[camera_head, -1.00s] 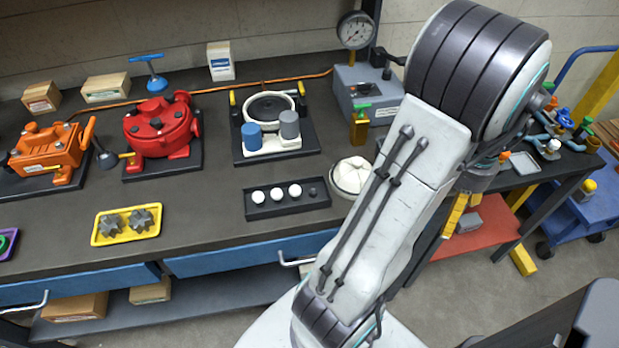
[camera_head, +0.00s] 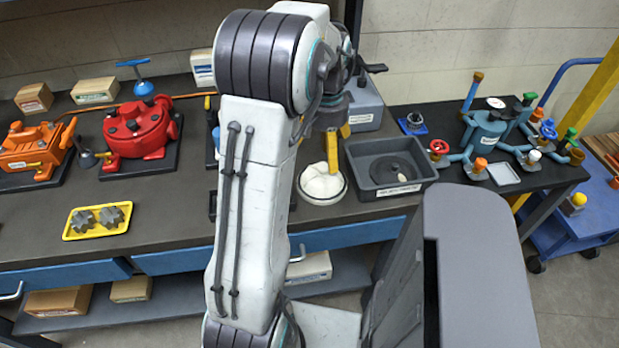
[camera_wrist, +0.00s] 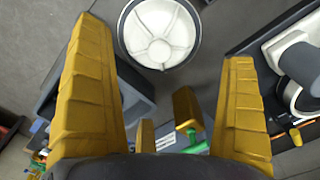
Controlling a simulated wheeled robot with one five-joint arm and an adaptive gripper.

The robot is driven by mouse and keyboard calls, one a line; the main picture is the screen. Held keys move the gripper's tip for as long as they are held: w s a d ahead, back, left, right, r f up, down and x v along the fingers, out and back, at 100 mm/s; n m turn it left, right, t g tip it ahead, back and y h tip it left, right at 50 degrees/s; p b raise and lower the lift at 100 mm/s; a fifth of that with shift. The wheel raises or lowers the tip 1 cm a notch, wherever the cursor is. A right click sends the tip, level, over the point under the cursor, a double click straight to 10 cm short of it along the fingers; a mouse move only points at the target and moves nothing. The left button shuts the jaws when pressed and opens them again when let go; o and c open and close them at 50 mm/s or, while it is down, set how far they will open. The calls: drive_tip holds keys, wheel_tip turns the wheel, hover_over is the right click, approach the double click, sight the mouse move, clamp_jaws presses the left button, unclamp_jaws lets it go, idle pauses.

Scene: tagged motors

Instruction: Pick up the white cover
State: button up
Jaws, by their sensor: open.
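The white cover (camera_head: 322,184) is a round, ribbed dome with a dark rim, lying on the dark workbench near its front edge. In the wrist view the cover (camera_wrist: 160,32) is near the top centre, between the fingertips in the picture, with its top edge cut off. My gripper (camera_head: 338,142) is just above and behind the cover in the head view, with one yellow finger partly in front of it. Its fingers (camera_wrist: 164,45) are wide apart with nothing between them, and I see no contact with the cover.
A dark grey bin (camera_head: 360,182) holding a black round part stands close right of the cover. The blue valve assembly (camera_head: 488,132) is further right. Left are a red motor (camera_head: 140,130), an orange motor (camera_head: 35,148) and a yellow gear tray (camera_head: 70,232). My arm hides the bench's middle.

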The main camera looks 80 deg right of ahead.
sight(323, 165)
drive_tip(key=shift+a+f, duration=0.15)
drive_tip(key=shift+f, duration=0.6)
drive_tip(key=shift+f+p, duration=0.35)
drive_tip(key=shift+f, duration=2.5)
drive_tip(key=shift+c, duration=0.3)
